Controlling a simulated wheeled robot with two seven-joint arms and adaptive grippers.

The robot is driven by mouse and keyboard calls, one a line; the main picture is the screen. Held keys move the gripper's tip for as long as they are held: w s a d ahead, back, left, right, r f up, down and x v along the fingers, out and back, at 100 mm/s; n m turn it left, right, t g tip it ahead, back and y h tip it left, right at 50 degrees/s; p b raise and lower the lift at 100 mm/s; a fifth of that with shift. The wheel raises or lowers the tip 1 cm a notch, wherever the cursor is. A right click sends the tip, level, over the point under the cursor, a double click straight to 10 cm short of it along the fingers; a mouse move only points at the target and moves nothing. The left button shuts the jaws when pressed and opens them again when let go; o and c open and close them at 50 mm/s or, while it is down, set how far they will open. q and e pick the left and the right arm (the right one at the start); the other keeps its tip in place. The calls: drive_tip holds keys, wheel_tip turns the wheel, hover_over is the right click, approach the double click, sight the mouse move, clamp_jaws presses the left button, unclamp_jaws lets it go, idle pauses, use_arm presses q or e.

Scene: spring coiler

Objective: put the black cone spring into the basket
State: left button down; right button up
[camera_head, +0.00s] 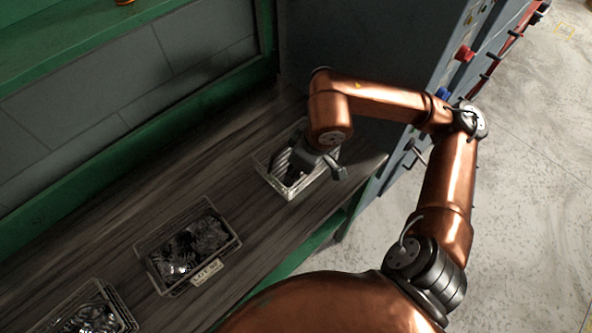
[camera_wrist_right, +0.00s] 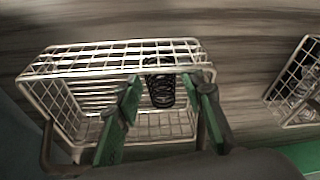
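The wire basket (camera_head: 292,191) stands on the wooden bench near its right end. It also shows in the right wrist view (camera_wrist_right: 60,108), and looks otherwise empty. My right gripper (camera_head: 318,172) is at the basket, reaching over its rim. In the right wrist view its green fingers (camera_wrist_right: 165,88) are spread apart. The black cone spring (camera_wrist_right: 160,84) shows between them, with a visible gap on both sides. It appears to be within the basket's outline; I cannot tell whether it rests on the basket floor. In the head view the spring is hidden by my gripper. My left gripper is not in view.
A second wire basket (camera_head: 165,283) with dark metal parts and a label stands further left on the bench, and another basket (camera_head: 125,315) is at the bottom left corner. A grey cabinet (camera_head: 365,50) stands behind. Bare bench (camera_head: 110,215) lies between basket and wall.

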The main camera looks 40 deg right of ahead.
drive_tip(key=shift+r, duration=0.1)
